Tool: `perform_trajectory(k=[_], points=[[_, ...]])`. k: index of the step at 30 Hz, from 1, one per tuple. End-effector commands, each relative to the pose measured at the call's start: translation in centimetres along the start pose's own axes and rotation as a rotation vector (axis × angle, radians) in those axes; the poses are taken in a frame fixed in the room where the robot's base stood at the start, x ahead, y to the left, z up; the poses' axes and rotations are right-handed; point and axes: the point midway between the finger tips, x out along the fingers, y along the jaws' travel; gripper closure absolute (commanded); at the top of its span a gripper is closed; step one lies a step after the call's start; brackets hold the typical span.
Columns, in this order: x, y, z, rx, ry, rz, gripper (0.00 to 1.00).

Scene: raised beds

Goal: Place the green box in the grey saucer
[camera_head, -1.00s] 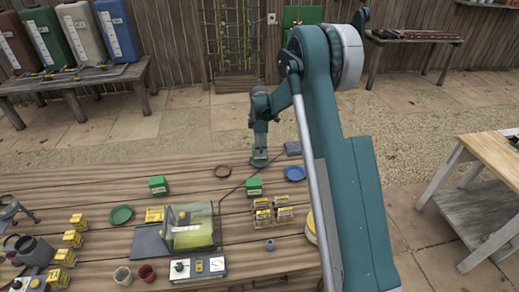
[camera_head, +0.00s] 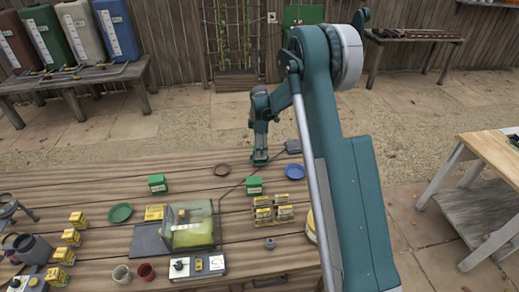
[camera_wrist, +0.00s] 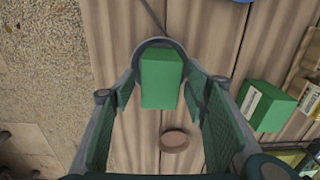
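A plain green box (camera_wrist: 161,78) stands between the fingers of my gripper in the wrist view. A dark grey saucer (camera_wrist: 136,58) shows as a rim around the box's far end and sides; the box appears to stand in it, though it hides most of the saucer's floor. My gripper (camera_wrist: 160,95) is open, with a gap between the box and the finger on each side. In the head view my gripper (camera_head: 260,157) is low over the far edge of the table, and hides most of the box and saucer there.
A labelled green box (camera_head: 254,187) and another green box (camera_head: 158,184) stand nearer. A brown saucer (camera_head: 222,170), a blue saucer (camera_head: 295,172) and a green saucer (camera_head: 120,213) lie around. A grey block (camera_head: 293,146) with a cable sits right of my gripper.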

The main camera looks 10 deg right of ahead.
Motion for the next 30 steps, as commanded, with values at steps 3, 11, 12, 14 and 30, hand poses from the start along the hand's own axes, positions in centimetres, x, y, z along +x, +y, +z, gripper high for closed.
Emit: perform_trajectory(k=[3,11,12,14,30], points=[[0.0,0.0,0.0,0.0,0.0,0.0,0.55],[-0.2,0.0,0.0,0.0,0.0,0.0,0.55],[-0.3,0.0,0.0,0.0,0.0,0.0,0.55],[-0.5,0.0,0.0,0.0,0.0,0.0,0.55],[-7.2,0.0,0.0,0.0,0.0,0.0,0.55]])
